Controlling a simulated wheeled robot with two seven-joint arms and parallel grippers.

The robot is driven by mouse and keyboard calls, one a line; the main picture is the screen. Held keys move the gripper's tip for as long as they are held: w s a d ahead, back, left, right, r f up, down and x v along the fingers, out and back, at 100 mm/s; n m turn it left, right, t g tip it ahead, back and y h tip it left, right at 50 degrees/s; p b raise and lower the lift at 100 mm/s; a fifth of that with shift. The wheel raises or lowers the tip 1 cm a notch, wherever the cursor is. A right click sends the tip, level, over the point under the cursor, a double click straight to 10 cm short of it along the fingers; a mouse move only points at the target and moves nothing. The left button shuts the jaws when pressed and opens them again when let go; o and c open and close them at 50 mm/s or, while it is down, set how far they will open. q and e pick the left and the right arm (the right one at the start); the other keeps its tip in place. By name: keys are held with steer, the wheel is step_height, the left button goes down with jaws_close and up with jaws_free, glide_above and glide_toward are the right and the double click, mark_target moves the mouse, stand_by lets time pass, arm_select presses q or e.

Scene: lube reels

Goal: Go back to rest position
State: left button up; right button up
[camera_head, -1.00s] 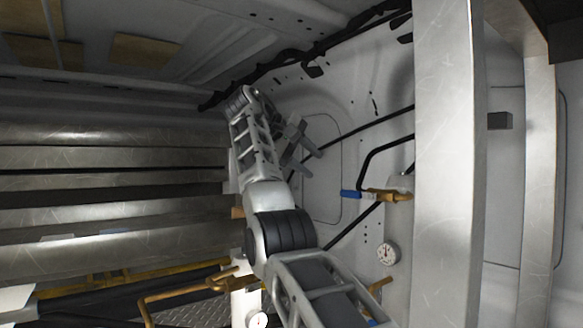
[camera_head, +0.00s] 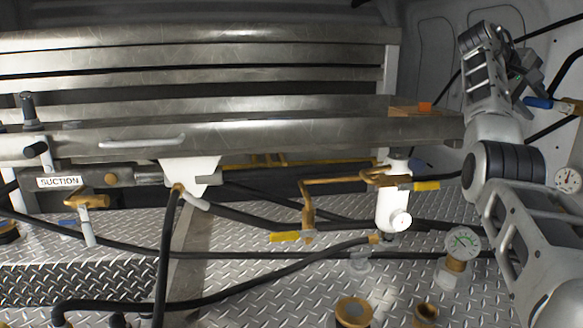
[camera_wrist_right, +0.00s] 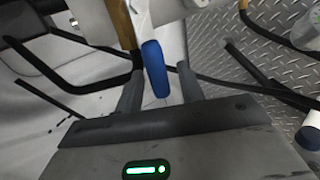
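My right arm stands at the right of the head view, reaching up along the wall. Its gripper (camera_head: 530,82) is near a blue-handled valve lever (camera_head: 540,103). In the right wrist view the two fingers (camera_wrist_right: 160,88) are spread apart. The blue handle (camera_wrist_right: 155,68) shows between them in the picture, with a gap on each side; whether it lies beyond the fingertips is hard to tell. My left gripper is in neither view.
Steel rails (camera_head: 250,137) cross the back. Below are a white filter body (camera_head: 392,208), yellow-handled valves (camera_head: 285,237), a SUCTION label (camera_head: 59,182), black hoses (camera_head: 230,297) and a gauge (camera_head: 463,242) over diamond-plate floor (camera_head: 300,275). Another gauge (camera_head: 568,180) is on the right wall.

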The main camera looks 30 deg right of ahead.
steer(key=shift+s+d+f, duration=0.15)
steer(key=shift+d+f, duration=0.1)
steer(key=shift+d, duration=0.1)
steer(key=shift+a+r, duration=0.1)
